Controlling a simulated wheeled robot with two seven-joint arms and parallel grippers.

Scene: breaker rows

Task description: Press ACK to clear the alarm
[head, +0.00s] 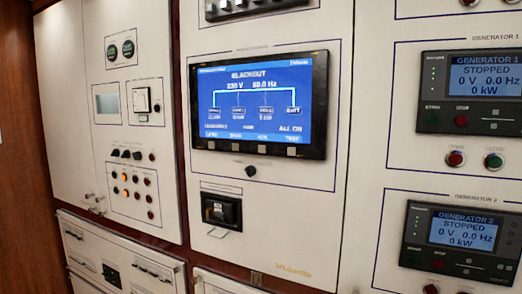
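A large dark-framed display (321,105) is on the middle cabinet door. Its blue screen (262,104) reads "BLACKOUT", a voltage and a frequency over a row of linked boxes. Small text runs along the bottom of the screen, too small to read surely. A row of small square buttons, one of them this pale key (264,150), sits on the frame below the screen. I cannot make out which control is marked ACK. Neither of my grippers is in view.
A black round knob (250,171) and a black socket-like unit (221,211) sit below the display. Right: Generator 1 panel (430,92) and Generator 2 panel (415,236), both reading STOPPED, with red and green buttons. Left: a door with gauges (120,49), switches and lit orange lamps (125,193).

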